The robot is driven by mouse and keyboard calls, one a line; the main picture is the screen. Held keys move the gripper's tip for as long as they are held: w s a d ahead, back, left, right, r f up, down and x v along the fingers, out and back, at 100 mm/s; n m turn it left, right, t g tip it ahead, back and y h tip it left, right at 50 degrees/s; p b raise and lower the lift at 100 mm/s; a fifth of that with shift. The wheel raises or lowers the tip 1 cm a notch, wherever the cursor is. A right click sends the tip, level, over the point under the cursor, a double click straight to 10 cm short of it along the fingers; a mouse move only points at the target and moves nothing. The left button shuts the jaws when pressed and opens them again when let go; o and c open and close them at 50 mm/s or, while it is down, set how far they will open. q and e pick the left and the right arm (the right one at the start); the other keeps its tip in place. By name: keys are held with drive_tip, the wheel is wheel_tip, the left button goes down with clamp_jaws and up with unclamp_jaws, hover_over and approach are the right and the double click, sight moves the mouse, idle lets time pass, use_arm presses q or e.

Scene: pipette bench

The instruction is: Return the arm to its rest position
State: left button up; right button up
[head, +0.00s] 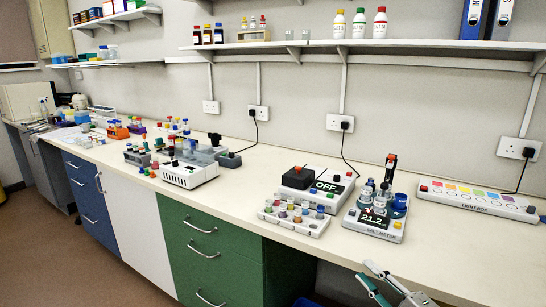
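My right gripper (368,271) shows at the bottom edge of the head view, right of centre. It is in front of the bench's front edge, below the salt meter. Its two fingers are apart with nothing between them, so it looks open and empty. Most of the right arm is cut off by the frame. My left gripper and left arm are not in view.
The long cream bench top (450,250) is clear at front right. Near the gripper stand the salt meter (375,222) reading 21.2, a vial rack (295,218) and a black-topped device (318,190) reading OFF. A light box (478,200) lies behind right.

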drive_tip(key=s+a+f+m+g+h, duration=0.2)
drive_tip(key=s+f+m, duration=0.6)
drive_tip(key=s+f, duration=0.5)
drive_tip(key=s+a+f+m+g+h, duration=0.2)
drive_tip(key=s+f+m, duration=0.6)
drive_tip(key=s+f, duration=0.6)
drive_tip(key=shift+s+a+f+g+h, duration=0.2)
drive_tip(key=shift+s+f+g+h, duration=0.1)
drive_tip(key=shift+f+g+h, duration=0.65)
